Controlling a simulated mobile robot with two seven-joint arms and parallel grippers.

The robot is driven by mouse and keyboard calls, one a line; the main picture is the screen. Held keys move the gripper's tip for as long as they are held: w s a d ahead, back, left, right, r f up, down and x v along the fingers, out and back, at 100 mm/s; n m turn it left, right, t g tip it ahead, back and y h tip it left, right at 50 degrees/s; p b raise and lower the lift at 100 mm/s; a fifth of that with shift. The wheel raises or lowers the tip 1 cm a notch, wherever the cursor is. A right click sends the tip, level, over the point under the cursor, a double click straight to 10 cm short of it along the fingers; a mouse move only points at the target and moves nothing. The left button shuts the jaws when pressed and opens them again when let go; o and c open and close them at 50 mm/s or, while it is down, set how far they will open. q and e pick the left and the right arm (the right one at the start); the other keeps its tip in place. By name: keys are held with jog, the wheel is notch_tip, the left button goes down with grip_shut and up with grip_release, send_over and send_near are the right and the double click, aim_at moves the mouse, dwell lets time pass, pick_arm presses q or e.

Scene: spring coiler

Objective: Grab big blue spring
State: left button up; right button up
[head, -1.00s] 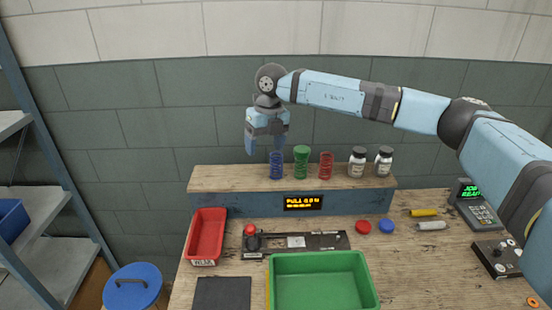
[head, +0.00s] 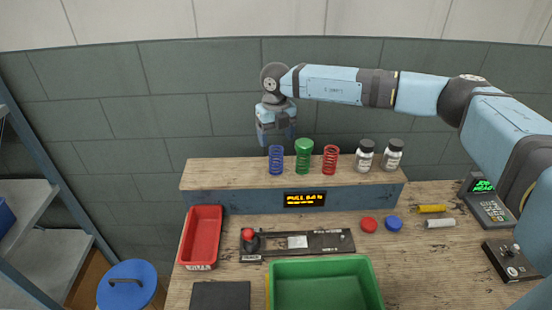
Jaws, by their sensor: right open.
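The blue spring (head: 276,160) stands upright on the raised wooden shelf (head: 222,172), leftmost in a row. A thicker green spring (head: 303,157) and a red spring (head: 330,159) stand to its right. My right gripper (head: 276,138) is open and points down, its fingers just above or behind the top of the blue spring. I cannot tell whether the fingers touch it. My left gripper is not in view.
Two white jars with dark lids (head: 364,156) stand right of the springs. On the bench below are a red tray (head: 201,237), a coiler fixture (head: 298,243), a green bin (head: 322,263), red and blue caps, and a keypad terminal (head: 484,205).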

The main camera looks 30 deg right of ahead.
aim_at(276, 149)
notch_tip(276, 149, down, 5)
jog(key=shift+r+p, duration=0.1)
jog(key=shift+p, duration=0.35)
jog(key=shift+f, duration=0.6)
jog(key=c, duration=1.1)
